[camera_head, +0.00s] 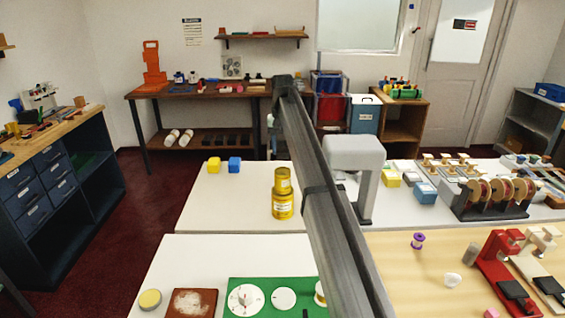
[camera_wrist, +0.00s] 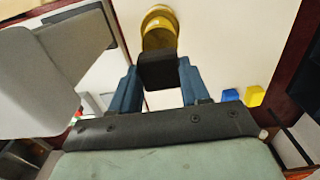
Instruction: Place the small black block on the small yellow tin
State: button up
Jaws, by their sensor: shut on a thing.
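I cannot tell the exact gap between block and tin. The held block is not clear in the head view.
A yellow block (camera_head: 214,164) and a blue block (camera_head: 235,164) lie left of the tins on the white table. A grey arched stand (camera_head: 355,155) rises to the right, close to my arm. A green board (camera_head: 260,289) with white discs lies in front.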

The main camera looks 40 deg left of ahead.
aim_at(282, 170)
jog(key=shift+f, duration=2.75)
jog(key=shift+f, duration=0.15)
jog(key=o, duration=1)
jog(key=shift+o, duration=0.2)
notch_tip(282, 170, up, 12)
jog(key=shift+r, duration=0.2)
